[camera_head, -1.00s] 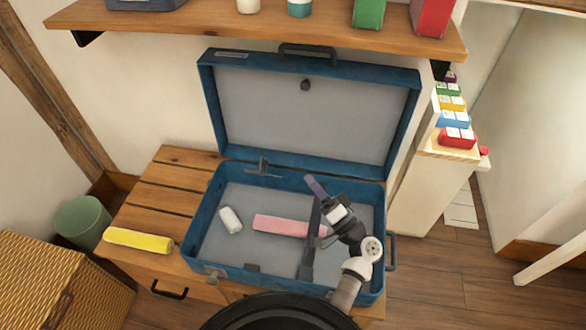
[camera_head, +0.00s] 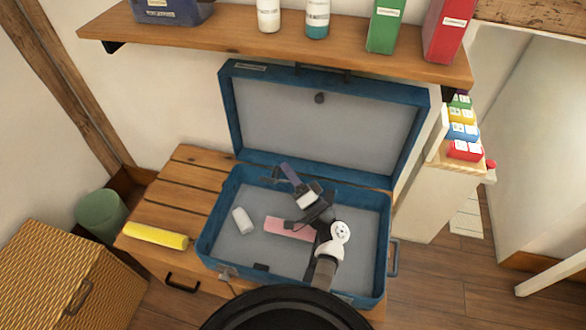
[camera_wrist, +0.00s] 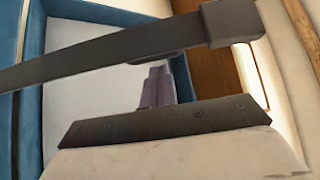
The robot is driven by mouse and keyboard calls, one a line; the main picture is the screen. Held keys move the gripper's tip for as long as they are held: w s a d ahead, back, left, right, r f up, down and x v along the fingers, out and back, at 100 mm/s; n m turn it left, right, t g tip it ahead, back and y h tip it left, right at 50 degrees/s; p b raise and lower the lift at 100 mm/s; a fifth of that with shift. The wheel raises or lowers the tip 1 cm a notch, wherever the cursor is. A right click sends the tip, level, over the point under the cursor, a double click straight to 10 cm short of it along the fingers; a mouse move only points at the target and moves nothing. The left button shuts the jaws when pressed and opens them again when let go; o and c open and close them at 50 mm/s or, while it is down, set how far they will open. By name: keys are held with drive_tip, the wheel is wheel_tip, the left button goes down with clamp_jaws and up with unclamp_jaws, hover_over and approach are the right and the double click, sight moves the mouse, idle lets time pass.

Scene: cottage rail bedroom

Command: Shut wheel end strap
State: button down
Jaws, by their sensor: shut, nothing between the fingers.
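The blue suitcase (camera_head: 212,228) lies open on the slatted bench, its lid (camera_head: 226,110) raised against the wall. A dark strap bar (camera_wrist: 100,62) with a wider end block crosses the wrist view, close to the camera. In the head view my arm hides most of the strap. A dark strap piece near the hinge side (camera_head: 268,181) is partly covered by my gripper. I cannot tell which strap is at the wheel end.
A pink block (camera_head: 285,229) and a white object (camera_head: 243,220) lie in the case. A yellow roll (camera_head: 155,236) lies on the bench (camera_head: 178,200). A shelf (camera_head: 260,38) with bottles and boxes overhangs the lid. A wicker basket (camera_head: 75,275) stands left.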

drive_tip(key=shift+f, duration=0.1)
drive_tip(key=s+a+f+b, duration=0.1)
drive_tip(key=s+f+b, duration=0.3)
drive_tip(key=s+b, duration=0.1)
drive_tip(key=shift+a+b, duration=0.3)
drive_tip(key=shift+b, duration=0.3)
drive_tip(key=shift+r, duration=0.1)
